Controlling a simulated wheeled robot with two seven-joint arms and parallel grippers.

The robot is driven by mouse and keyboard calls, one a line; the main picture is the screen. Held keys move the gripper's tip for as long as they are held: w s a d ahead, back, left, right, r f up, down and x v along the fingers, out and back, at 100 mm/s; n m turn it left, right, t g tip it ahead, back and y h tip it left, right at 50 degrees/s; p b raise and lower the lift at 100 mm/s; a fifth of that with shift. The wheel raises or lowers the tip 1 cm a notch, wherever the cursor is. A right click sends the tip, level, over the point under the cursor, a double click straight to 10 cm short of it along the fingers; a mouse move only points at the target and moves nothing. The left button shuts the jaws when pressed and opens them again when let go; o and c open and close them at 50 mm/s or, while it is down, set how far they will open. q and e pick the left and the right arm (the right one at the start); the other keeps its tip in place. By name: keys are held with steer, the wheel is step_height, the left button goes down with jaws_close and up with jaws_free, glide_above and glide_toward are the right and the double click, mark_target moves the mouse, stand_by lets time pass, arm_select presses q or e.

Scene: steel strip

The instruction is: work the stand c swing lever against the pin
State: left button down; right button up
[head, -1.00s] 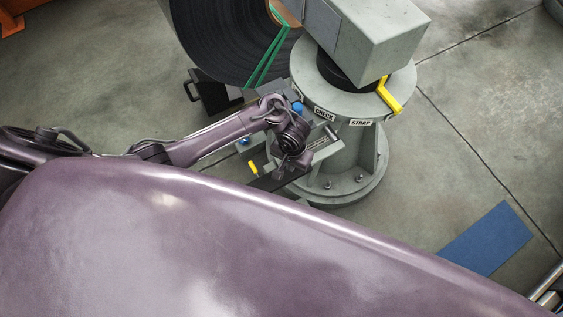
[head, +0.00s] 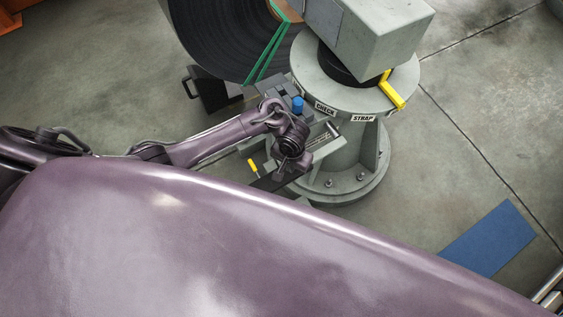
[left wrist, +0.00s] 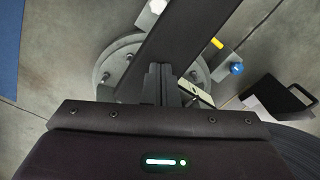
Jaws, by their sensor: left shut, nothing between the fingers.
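Stand C is likely the round grey pedestal (head: 345,150) with CHECK and STRAP labels. A yellow bent handle (head: 393,92) sits on its rim. A small yellow grip (head: 253,165) and a blue knob (head: 297,104) show lower left; the left wrist view also has a yellow grip (left wrist: 217,43) and blue knob (left wrist: 236,68). I cannot tell which part is the swing lever, and the pin is not clearly visible. My left gripper (head: 289,168) is over the pedestal's left side; its closed fingers (left wrist: 163,85) are by a wide dark bar (left wrist: 185,40). Contact is unclear. My right gripper is out of view.
A large dark strip coil (head: 225,40) with green bands stands behind the arm. A black case-like object (head: 210,90) lies beside it. A blue mat (head: 488,238) lies on the floor at right. The floor right of the pedestal is mostly clear.

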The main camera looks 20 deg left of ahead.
arm_select(q)
step_height(320, 180, down, 4)
steer(key=shift+r+b, duration=0.1)
steer(key=shift+b, duration=0.95)
steer(key=shift+r, duration=0.2)
steer(key=shift+s+f, duration=0.1)
steer(key=shift+f, duration=0.6)
step_height(320, 180, up, 6)
steer(key=p, duration=0.6)
steer(key=shift+f, duration=0.1)
steer(key=shift+p, duration=0.35)
steer(key=shift+r, duration=0.35)
steer(key=shift+r+p, duration=0.65)
steer(key=shift+p, duration=0.45)
